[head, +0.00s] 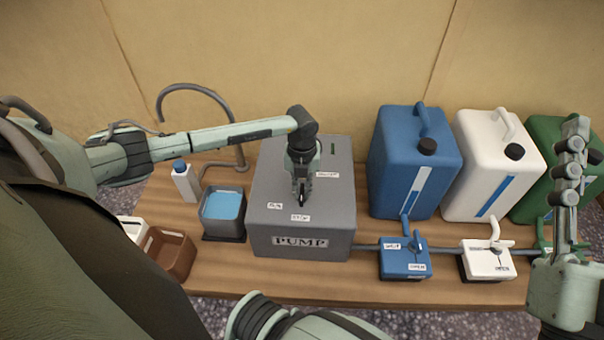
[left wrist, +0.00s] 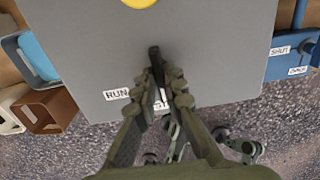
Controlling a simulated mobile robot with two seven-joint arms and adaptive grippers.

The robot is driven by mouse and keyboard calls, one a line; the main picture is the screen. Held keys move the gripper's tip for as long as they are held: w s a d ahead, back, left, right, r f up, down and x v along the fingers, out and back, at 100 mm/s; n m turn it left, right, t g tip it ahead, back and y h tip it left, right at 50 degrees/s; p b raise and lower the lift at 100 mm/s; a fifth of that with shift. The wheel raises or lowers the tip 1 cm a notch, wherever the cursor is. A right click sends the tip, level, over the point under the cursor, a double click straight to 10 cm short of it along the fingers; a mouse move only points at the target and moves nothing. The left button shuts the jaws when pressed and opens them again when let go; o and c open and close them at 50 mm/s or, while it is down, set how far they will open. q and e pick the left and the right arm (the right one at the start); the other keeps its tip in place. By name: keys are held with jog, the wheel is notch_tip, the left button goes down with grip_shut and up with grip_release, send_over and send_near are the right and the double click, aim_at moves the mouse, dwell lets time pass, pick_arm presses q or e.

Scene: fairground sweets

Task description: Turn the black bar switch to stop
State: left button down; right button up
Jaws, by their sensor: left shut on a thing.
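The grey pump box (head: 275,238) stands on the wooden table, with the word PUMP on its front. The black bar switch (left wrist: 154,58) is on its top, seen between my left fingertips in the left wrist view. My left gripper (head: 300,196) points down at the box top and is shut on the bar; it also shows in the left wrist view (left wrist: 160,82). A RUN label (left wrist: 117,94) lies left of the fingers. A second label (left wrist: 160,105), partly hidden by them, starts with ST. The bar's exact angle is hard to tell. My right gripper (head: 572,160) is at the right edge.
Blue (head: 405,170), white (head: 490,180) and green (head: 545,195) jerrycans stand behind the pipe. Blue (head: 398,262) and white (head: 480,262) valve boxes sit on it. A grey basin with blue inside (head: 222,231), a bottle (head: 186,184) and a brown container (head: 165,262) are left.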

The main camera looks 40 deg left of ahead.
aim_at(303, 192)
dwell(0.3)
pick_arm(q)
jog(key=c, duration=1.6)
grip_release()
notch_tip(303, 192, up, 12)
jog(key=shift+d, duration=0.1)
